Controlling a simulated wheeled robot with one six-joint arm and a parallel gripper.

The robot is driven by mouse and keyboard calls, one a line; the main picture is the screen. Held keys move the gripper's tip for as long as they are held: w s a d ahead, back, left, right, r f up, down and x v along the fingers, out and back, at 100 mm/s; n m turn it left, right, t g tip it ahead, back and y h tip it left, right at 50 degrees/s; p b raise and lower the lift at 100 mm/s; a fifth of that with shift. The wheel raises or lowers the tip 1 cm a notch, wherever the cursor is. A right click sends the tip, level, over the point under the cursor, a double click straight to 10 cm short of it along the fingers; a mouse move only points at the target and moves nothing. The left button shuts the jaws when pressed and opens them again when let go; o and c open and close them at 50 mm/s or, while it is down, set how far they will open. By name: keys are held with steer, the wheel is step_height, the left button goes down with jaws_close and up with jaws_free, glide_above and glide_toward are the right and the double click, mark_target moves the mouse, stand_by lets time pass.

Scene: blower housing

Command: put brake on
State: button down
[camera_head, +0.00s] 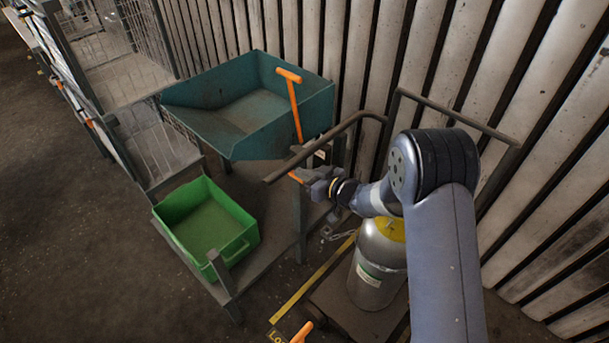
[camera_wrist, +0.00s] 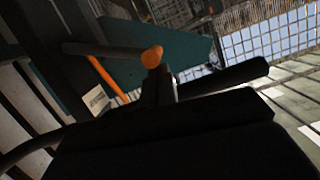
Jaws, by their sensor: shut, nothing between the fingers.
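My gripper (camera_head: 309,174) is shut and empty, beside the dark bar of the cart handle (camera_head: 345,130). In the wrist view the shut fingers (camera_wrist: 158,78) stand close in front of an orange knob (camera_wrist: 152,57); I cannot tell whether they touch. A small orange piece (camera_head: 296,178) shows at the fingertips in the head view. A lever with an orange T-grip and shaft (camera_head: 294,100) rises behind the bar, in front of the teal bin. Another orange grip (camera_head: 302,332) shows at the bottom edge by a yellow strip. No part is clearly marked as the brake.
A grey gas cylinder with a yellow top (camera_head: 377,270) stands on the cart below my arm. A teal bin (camera_head: 240,110) and a green crate (camera_head: 205,225) are to the left. A slatted wall (camera_head: 440,60) closes the back. Floor at left (camera_head: 60,230) is clear.

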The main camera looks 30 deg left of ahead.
steer(key=shift+s+f+b, duration=0.1)
steer(key=shift+f+b, duration=0.1)
steer(key=shift+b, duration=0.1)
step_height(320, 180, down, 11)
steer(key=s+n+t+b, duration=0.2)
steer(key=n+b, duration=0.6)
steer(key=b, duration=1.8)
steer(key=shift+a+t, duration=0.3)
steer(key=shift+t, duration=0.4)
steer(key=shift+w+f, duration=0.1)
steer(key=shift+f, duration=0.05)
